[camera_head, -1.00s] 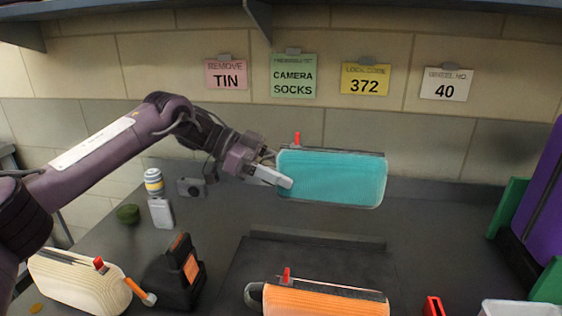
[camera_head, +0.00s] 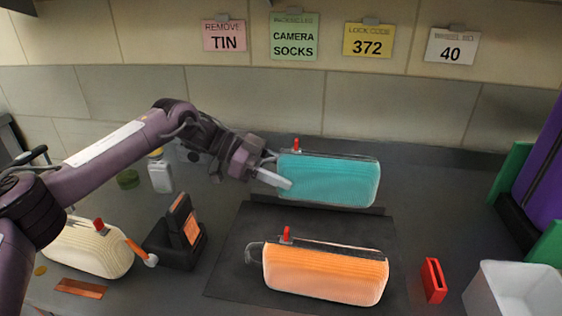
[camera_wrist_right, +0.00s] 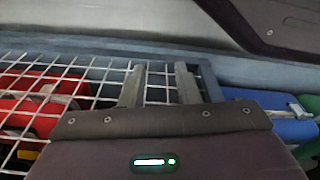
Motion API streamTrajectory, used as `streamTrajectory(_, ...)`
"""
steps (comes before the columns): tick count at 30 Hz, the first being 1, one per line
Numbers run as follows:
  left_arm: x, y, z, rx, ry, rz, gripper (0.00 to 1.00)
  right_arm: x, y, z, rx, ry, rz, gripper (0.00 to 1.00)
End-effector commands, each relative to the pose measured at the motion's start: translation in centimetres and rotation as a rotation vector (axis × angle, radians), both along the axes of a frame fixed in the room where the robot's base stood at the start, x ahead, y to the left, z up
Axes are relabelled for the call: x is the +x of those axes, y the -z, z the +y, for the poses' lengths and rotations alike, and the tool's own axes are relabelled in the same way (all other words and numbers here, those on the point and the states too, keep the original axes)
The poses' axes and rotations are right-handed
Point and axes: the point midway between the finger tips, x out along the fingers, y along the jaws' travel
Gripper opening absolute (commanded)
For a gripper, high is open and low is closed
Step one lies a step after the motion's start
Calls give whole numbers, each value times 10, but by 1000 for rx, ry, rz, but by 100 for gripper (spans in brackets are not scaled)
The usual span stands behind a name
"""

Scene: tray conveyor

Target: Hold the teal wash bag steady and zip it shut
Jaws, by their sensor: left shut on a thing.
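The teal wash bag (camera_head: 335,183) is in the middle of the head view, at the back edge of a dark mat. A red zip pull (camera_head: 296,145) stands at the left end of its top. My left gripper (camera_head: 276,178) is shut on the bag's left end. I cannot tell whether the bag's underside touches the surface. My right gripper (camera_wrist_right: 160,85) shows only in the right wrist view, with its fingers apart and nothing between them, over a white wire grid.
An orange bag (camera_head: 325,278) with a red pull lies on the dark mat (camera_head: 225,285). A cream bag (camera_head: 95,252) and a black holder (camera_head: 165,245) stand left. A red block (camera_head: 433,281) and white bin (camera_head: 510,300) are right. Blue and red items lie around the wire grid (camera_wrist_right: 95,75).

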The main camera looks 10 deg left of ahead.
Motion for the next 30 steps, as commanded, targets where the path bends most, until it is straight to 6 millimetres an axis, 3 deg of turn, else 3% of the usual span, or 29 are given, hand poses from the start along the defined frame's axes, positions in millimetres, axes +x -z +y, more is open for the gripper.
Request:
streamTrajectory(18,0,58,-1,-3,0,-2,16,0,15,0,0,0,0,29)
streamTrajectory(30,0,62,0,-3,0,-3,16,0,15,0,0,0,0,29)
